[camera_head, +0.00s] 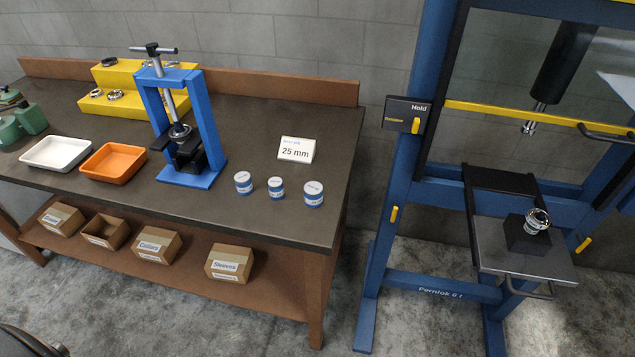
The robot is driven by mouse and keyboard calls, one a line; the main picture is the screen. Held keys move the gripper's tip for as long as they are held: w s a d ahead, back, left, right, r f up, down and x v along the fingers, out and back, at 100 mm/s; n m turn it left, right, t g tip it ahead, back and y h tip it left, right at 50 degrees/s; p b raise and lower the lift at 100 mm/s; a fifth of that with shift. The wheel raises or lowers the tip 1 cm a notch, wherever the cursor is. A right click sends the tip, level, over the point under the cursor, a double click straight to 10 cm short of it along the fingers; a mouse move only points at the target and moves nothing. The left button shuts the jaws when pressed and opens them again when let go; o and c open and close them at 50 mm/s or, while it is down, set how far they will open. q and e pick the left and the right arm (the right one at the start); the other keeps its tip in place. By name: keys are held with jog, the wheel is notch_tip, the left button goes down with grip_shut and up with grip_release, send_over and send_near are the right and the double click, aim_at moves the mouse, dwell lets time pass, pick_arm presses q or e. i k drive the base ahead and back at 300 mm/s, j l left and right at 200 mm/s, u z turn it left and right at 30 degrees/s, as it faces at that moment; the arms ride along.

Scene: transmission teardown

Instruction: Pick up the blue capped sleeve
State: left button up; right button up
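Three short cylinders with white tops and blue bands stand upright on the bench's right part: a left one (243,183), a smaller middle one (275,188) and a right one (313,195). They stand apart in a row. Each has small print, too small to read. I cannot tell which one is the blue capped sleeve. Neither of my grippers shows. A dark curved part at the bottom left corner may be mine.
The dark bench (330,215) holds a blue press (205,125), a white tray (30,155), an orange tray (113,176), a yellow stepped stand (125,75) and a "25 mm" card (296,150). Labelled boxes (230,262) sit below. A blue press frame (385,240) stands right.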

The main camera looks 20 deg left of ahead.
aim_at(275, 185)
jog(key=j+z, duration=0.15)
jog(key=j, duration=0.35)
jog(key=k+j+z, duration=0.1)
jog(key=j, duration=0.35)
jog(key=k+j+z, duration=0.15)
jog(key=j, duration=0.3)
